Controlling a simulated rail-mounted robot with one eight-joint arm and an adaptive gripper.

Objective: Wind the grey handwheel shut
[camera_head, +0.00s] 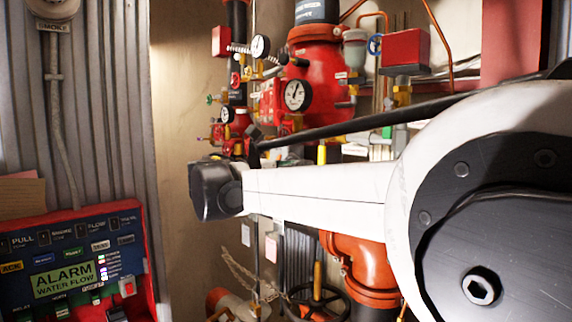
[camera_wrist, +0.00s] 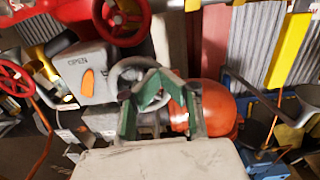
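The grey handwheel (camera_wrist: 128,68) shows in the wrist view, right of a grey box marked OPEN with an orange pointer (camera_wrist: 88,78). Its rim is partly hidden behind my gripper. My gripper (camera_wrist: 157,84) has greenish fingers that lean inward in front of the wheel's right side. Their tips look close together. I cannot tell whether they touch or hold the rim. In the head view my white arm covers the middle, and neither my gripper nor the grey wheel can be made out there.
Red handwheels (camera_wrist: 126,18) stand above and at the left in the wrist view. An orange-red pipe (camera_wrist: 215,108) lies right of my fingers, with a yellow post (camera_wrist: 288,48) farther right. In the head view, a dark handwheel (camera_head: 318,300) sits low and an alarm panel (camera_head: 70,265) stands at left.

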